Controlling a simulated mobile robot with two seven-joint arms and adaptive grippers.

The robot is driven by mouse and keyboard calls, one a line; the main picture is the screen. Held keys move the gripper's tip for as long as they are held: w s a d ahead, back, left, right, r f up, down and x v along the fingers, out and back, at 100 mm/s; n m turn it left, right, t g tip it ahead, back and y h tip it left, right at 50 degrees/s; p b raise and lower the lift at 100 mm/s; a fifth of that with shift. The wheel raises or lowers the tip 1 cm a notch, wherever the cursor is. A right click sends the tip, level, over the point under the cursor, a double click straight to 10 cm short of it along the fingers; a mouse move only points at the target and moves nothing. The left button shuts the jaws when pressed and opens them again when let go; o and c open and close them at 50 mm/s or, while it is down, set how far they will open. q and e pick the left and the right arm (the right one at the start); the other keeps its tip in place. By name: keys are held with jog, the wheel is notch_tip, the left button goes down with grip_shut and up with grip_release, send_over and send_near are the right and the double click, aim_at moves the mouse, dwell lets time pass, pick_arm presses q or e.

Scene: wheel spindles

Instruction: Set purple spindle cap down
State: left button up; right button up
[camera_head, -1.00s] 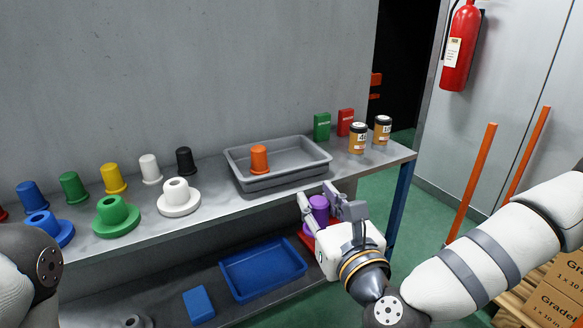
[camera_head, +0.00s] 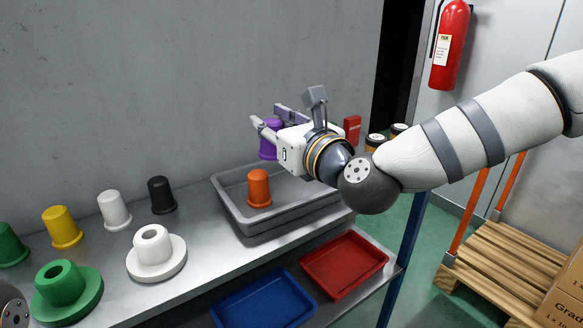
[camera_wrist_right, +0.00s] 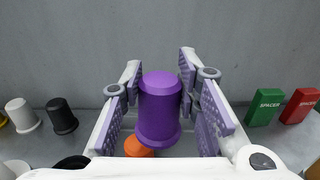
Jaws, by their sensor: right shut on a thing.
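My right gripper (camera_head: 267,118) is shut on the purple spindle cap (camera_head: 267,148) and holds it upright, above the back of the grey tray (camera_head: 226,196) on the workbench. In the right wrist view the purple cap (camera_wrist_right: 160,108) stands between the purple-padded fingers. An orange cap (camera_head: 259,188) stands in the grey tray, and its top (camera_wrist_right: 138,148) shows partly behind the purple cap in the wrist view. My left gripper is out of view.
Black (camera_head: 161,195), white (camera_head: 114,210), yellow (camera_head: 62,227) and green (camera_head: 10,246) caps stand along the wall. White (camera_head: 157,255) and green (camera_head: 66,291) flanged spindles stand before them. Red (camera_head: 343,265) and blue (camera_head: 262,300) trays lie below. A red spacer box (camera_wrist_right: 299,105) stands right.

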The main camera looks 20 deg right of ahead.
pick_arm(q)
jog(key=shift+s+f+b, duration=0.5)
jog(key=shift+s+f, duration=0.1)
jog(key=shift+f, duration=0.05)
pick_arm(e)
jog(key=shift+w+d+f, duration=0.5)
jog(key=shift+d+f, duration=0.45)
jog(key=shift+f, duration=0.7)
jog(key=shift+w+d+f, duration=0.45)
jog(key=shift+d+f, duration=0.5)
jog(key=shift+f, duration=0.65)
jog(key=shift+w+d+f, duration=0.5)
jog(key=shift+d+f, duration=0.45)
jog(key=shift+f, duration=0.7)
jog(key=shift+f, duration=0.2)
jog(key=o, duration=1)
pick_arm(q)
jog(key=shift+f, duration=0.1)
pick_arm(e)
jog(key=shift+o, duration=0.3)
jog(key=shift+r, duration=0.1)
